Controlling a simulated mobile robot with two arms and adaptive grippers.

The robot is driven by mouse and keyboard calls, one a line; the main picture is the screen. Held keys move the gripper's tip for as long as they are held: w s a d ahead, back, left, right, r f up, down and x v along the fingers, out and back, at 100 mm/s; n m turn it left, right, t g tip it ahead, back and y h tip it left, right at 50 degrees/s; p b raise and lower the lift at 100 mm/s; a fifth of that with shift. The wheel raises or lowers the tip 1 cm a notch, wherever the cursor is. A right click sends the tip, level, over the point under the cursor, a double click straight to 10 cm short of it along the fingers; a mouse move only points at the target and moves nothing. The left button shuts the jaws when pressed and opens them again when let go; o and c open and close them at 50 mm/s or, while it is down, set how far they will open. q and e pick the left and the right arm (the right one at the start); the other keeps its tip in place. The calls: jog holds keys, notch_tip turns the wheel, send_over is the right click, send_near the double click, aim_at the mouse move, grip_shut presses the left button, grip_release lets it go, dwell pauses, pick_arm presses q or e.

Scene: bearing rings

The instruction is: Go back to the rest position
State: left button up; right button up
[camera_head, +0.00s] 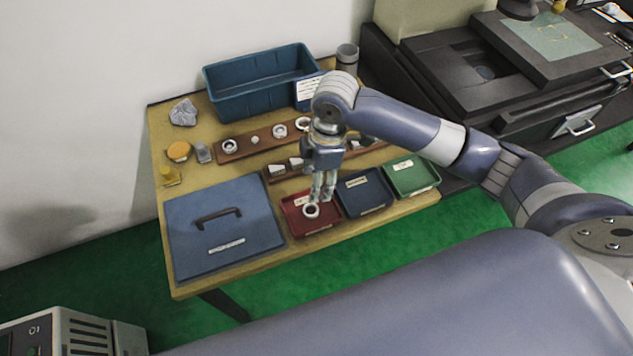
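My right gripper (322,199) points down over the red tray (299,227) at the table's front. A pale metal ring (311,211) is at the tray, right by the fingertips. I cannot tell whether the fingers touch it or how far apart they are. A blue tray (366,194) and a green tray (413,178) stand to the right of the red one. More rings sit on a brown wooden rack (238,154) behind, and a second rack (275,178) is partly hidden by my gripper. My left gripper is not in view.
A blue lidded box (195,239) with a dark handle fills the table's front left. A deep blue bin (231,103) and a grey cup (347,57) stand at the back. Dark machinery (425,92) adjoins the table's right. Green floor (330,262) is open in front.

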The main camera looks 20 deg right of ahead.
dwell(0.4)
jog(key=s+a+f+m+t+y, duration=0.25)
jog(key=s+a+m, duration=0.25)
jog(key=s+a, duration=0.25)
jog(key=s+d+f+m+h, duration=0.2)
jog(key=s+d+m+h, duration=0.2)
jog(key=s+d+m, duration=0.65)
notch_tip(320, 180, down, 25)
jog(key=s+d+n, duration=0.2)
jog(key=s+d+f+g, duration=0.1)
jog(key=s+f, duration=0.7)
jog(key=f, duration=0.1)
jog(key=s+d+f, duration=0.2)
jog(key=s+f, duration=0.6)
jog(key=s, duration=0.1)
jog(key=shift+d+f+g, duration=0.25)
jog(key=shift+f+g, duration=0.1)
